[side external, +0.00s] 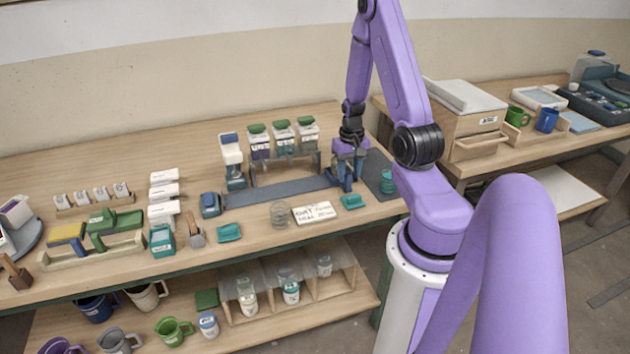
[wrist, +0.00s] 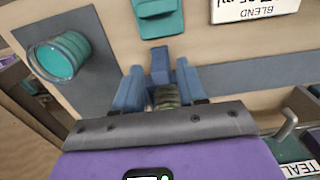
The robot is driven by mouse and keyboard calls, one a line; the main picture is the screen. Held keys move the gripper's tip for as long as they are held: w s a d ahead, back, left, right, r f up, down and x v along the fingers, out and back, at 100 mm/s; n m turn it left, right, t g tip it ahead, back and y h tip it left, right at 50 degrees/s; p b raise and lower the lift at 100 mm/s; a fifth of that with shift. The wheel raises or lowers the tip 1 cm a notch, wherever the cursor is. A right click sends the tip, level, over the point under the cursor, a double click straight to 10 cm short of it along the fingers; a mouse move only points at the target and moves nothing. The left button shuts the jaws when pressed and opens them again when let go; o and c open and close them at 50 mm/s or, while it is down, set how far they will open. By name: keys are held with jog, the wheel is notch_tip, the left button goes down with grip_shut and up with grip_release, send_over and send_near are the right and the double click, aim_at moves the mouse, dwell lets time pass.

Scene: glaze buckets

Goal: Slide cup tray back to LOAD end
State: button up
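A long flat blue-grey track (side external: 280,190) lies along the table; it also crosses the wrist view (wrist: 245,72). My gripper (side external: 341,186) is low over the track's right end. In the wrist view my gripper's blue fingers (wrist: 160,88) stand apart. Between them are a blue upright piece (wrist: 160,62) and a dark green striped round piece (wrist: 167,97). I cannot tell whether the fingers press on either, or which part is the cup tray. A teal cup (side external: 388,184) stands right of my gripper; it shows at left in the wrist view (wrist: 62,58). No LOAD marking is readable.
Labelled glaze buckets (side external: 283,138) on a rack stand behind the track. A blue-and-white device (side external: 232,160) and a blue block (side external: 210,205) are near its left end. A wire-like round item (side external: 282,214), a white card (side external: 314,213) and a teal piece (side external: 353,202) lie in front.

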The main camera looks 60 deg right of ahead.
jog(key=shift+r, duration=0.1)
jog(key=shift+r, duration=3.4)
